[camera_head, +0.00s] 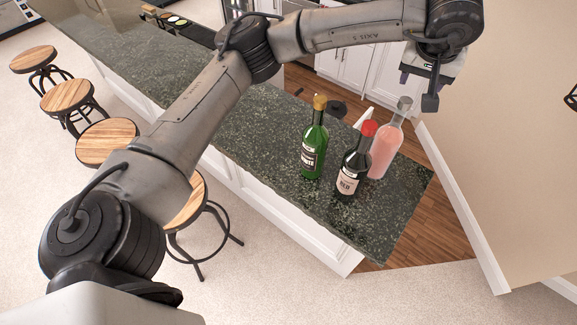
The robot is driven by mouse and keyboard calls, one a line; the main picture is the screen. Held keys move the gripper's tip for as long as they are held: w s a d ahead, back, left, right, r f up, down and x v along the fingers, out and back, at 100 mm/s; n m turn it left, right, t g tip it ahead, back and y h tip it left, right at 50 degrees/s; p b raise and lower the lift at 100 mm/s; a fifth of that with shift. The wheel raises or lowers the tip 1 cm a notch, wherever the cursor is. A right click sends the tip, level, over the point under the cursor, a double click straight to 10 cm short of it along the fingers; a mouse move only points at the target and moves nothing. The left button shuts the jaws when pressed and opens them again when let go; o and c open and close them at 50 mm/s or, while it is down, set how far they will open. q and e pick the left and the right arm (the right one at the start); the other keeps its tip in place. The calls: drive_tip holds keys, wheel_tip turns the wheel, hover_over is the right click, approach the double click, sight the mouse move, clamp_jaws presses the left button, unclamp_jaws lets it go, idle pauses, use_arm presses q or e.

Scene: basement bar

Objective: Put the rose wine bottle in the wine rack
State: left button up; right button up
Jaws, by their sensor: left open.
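The rose wine bottle (383,152), pink with a grey top, stands upright on the dark green stone counter (262,130) near its right end. A dark bottle with a red cap (353,168) stands in front of it, partly overlapping it. A green bottle with a gold top (314,142) stands to the left. My left gripper (424,88) is open, above and to the right of the rose bottle's top, apart from it in the picture. I cannot make out a wine rack. My right gripper is not in view.
Several wooden-topped stools (105,140) stand along the counter's left side. A beige wall (520,150) rises at the right. White cabinets (350,66) stand behind. The counter's front right corner is bare. My left arm spans above the counter.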

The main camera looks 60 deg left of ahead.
use_arm(q)
drive_tip(key=s+d+f+g+h, duration=0.15)
drive_tip(key=d+f+h, duration=0.35)
drive_tip(key=d, duration=0.5)
drive_tip(key=s+d+f+h, duration=0.2)
drive_tip(key=d+f+h, duration=0.35)
drive_tip(key=d, duration=0.55)
drive_tip(key=s+d+r+n+h, duration=0.3)
drive_tip(key=s+d+n+h, duration=0.5)
drive_tip(key=d+n+h, duration=0.3)
drive_tip(key=s+a+f+m+t+y, duration=0.1)
drive_tip(key=a+f+m+t+y, duration=0.7)
drive_tip(key=m, duration=0.8)
drive_tip(key=s+a+f+m+t+y, duration=0.1)
drive_tip(key=a+f+m+t+y, duration=0.7)
drive_tip(key=m, duration=0.9)
drive_tip(key=s+a+f+n+g+y, duration=0.3)
drive_tip(key=s+f+n+g, duration=0.5)
drive_tip(key=s+f, duration=0.3)
drive_tip(key=shift+s+a+n+g, duration=0.3)
drive_tip(key=shift+s+a+g, duration=0.05)
drive_tip(key=shift+a+g, duration=0.15)
drive_tip(key=shift+o, duration=0.4)
drive_tip(key=s+a+f+n+g, duration=0.1)
drive_tip(key=s+f+n+g, duration=0.3)
drive_tip(key=s, duration=0.9)
drive_tip(key=shift+f+g, duration=0.65)
drive_tip(key=shift+g, duration=0.3)
drive_tip(key=shift+w, duration=0.1)
